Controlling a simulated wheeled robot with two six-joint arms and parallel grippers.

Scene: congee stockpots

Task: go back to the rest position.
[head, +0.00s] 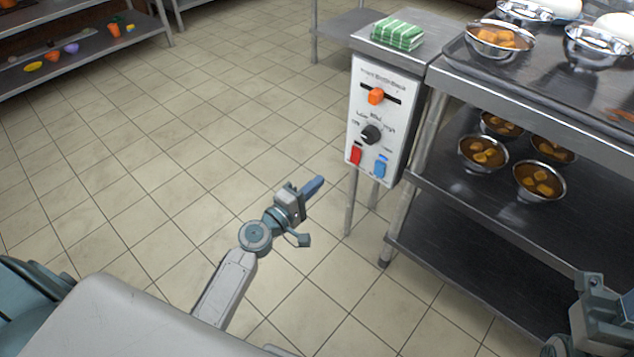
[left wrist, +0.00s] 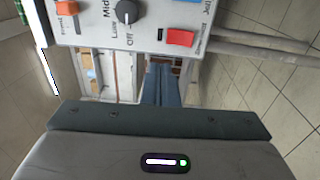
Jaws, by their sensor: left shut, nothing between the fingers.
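My left gripper (head: 314,186) is shut and empty in the head view. It is over the tiled floor, left of the control panel (head: 392,128) and apart from it. In the left wrist view its closed fingers (left wrist: 162,86) show at the centre, with the panel (left wrist: 140,22) behind them. The panel has an orange slider (head: 376,96), a black knob (head: 371,134), a red switch (head: 355,155) and a blue switch (head: 380,167). Part of my right arm shows at the lower right of the head view, but its fingertips cannot be made out.
A steel table (head: 440,80) at the right carries metal bowls, including one with orange food (head: 499,39). Several soup bowls stand on its lower shelf (head: 420,180). A green striped cloth (head: 398,34) lies above the panel. A shelf (head: 90,57) stands far left. The middle floor is clear.

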